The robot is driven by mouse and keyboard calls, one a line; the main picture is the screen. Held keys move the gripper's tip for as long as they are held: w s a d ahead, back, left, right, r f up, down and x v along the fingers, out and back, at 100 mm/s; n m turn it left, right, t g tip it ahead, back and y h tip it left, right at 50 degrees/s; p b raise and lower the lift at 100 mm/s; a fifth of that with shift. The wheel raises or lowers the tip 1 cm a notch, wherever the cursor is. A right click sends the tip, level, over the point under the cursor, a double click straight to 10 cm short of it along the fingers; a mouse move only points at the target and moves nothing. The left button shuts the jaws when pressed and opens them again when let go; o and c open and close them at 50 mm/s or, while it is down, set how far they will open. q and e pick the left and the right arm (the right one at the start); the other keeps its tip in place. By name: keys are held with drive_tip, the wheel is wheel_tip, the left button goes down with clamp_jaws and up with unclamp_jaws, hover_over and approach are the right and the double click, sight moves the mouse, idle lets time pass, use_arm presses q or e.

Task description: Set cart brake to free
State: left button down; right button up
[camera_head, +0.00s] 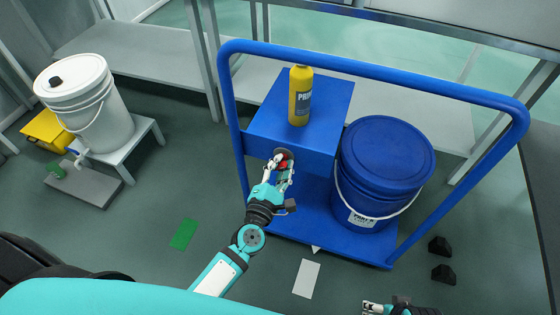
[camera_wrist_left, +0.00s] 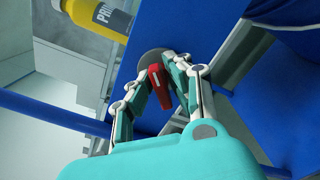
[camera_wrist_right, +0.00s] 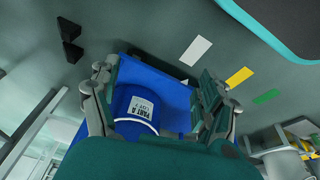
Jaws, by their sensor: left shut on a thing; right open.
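The blue cart (camera_head: 270,127) stands ahead, with a tall tubular handle frame and a blue box on its deck. A red brake lever (camera_head: 284,155) on a round grey disc sits on the front face of the box. My left gripper (camera_head: 283,168) is shut on the red lever; in the left wrist view the lever (camera_wrist_left: 158,85) lies between the fingertips (camera_wrist_left: 160,82), with the grey disc behind it. My right gripper (camera_head: 388,307) is low at the bottom edge of the head view. In the right wrist view its fingers (camera_wrist_right: 158,90) are apart with nothing held.
A yellow bottle (camera_head: 300,95) stands on the box. A blue lidded bucket (camera_head: 385,160) sits on the cart deck at right. A white bucket (camera_head: 85,100) stands on a low stand at left. Two black wedges (camera_head: 440,258) lie on the floor at right.

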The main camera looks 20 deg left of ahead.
use_arm(q)
drive_tip(key=m+p, duration=0.3)
drive_tip(key=m, duration=0.4)
drive_tip(key=shift+d+f+p, duration=0.1)
drive_tip(key=shift+p, duration=0.2)
drive_tip(key=shift+f+m, duration=0.1)
drive_tip(key=shift+m, duration=0.7)
use_arm(e)
drive_tip(key=s+f, duration=0.2)
drive_tip(key=f, duration=0.5)
drive_tip(key=s+f+g, duration=0.1)
drive_tip(key=s+f, duration=0.2)
drive_tip(key=f, duration=0.3)
drive_tip(key=shift+s+d+f, duration=0.25)
drive_tip(key=shift+d+f, duration=0.05)
drive_tip(key=shift+f, duration=0.05)
use_arm(q)
drive_tip(key=c, duration=1.4)
unclamp_jaws()
drive_tip(key=shift+o, duration=0.2)
drive_tip(key=shift+s, duration=0.1)
drive_tip(key=s, duration=1.2)
drive_tip(key=shift+a, duration=0.2)
drive_tip(key=shift+w, duration=0.1)
